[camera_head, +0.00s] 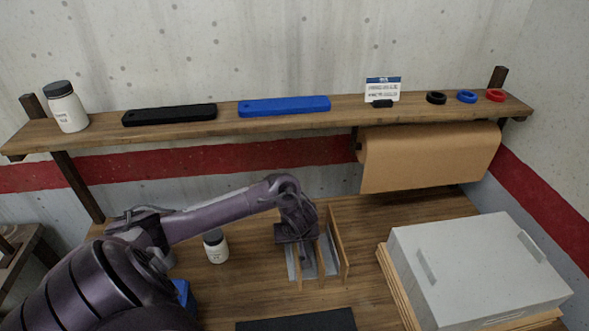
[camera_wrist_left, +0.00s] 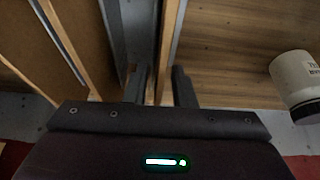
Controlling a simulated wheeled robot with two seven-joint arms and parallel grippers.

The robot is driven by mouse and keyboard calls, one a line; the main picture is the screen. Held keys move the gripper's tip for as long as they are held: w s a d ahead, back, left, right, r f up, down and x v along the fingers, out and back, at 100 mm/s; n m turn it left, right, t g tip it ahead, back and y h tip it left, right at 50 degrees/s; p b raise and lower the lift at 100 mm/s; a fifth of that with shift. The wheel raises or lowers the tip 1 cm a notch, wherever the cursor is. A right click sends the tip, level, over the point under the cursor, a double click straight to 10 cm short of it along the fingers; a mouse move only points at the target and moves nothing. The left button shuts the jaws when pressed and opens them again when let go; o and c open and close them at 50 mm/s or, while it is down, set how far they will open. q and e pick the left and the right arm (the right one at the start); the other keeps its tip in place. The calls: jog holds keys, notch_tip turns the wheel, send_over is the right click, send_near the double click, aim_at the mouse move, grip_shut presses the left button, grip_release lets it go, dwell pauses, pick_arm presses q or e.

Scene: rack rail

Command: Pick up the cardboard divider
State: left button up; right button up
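Several upright tan cardboard dividers (camera_head: 341,248) stand in a grey metal rack (camera_head: 308,264) on the workbench. My left gripper (camera_head: 300,250) points down over the rack's left part and hides some of it. In the left wrist view, the two fingers of my left gripper (camera_wrist_left: 160,88) are apart, one on each side of the thin edge of a divider (camera_wrist_left: 169,42). A narrow gap shows beside it, so the fingers do not look closed on it. Other dividers (camera_wrist_left: 72,45) show to the left in that view. My right gripper is not in view.
A white jar (camera_head: 215,246) stands left of the rack, close to my left arm. A grey lidded box (camera_head: 470,262) is at the right. A dark mat (camera_head: 297,321) lies in front. A shelf (camera_head: 220,122) and a brown paper roll (camera_head: 425,160) are behind.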

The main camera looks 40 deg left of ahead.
pick_arm(q)
grip_shut()
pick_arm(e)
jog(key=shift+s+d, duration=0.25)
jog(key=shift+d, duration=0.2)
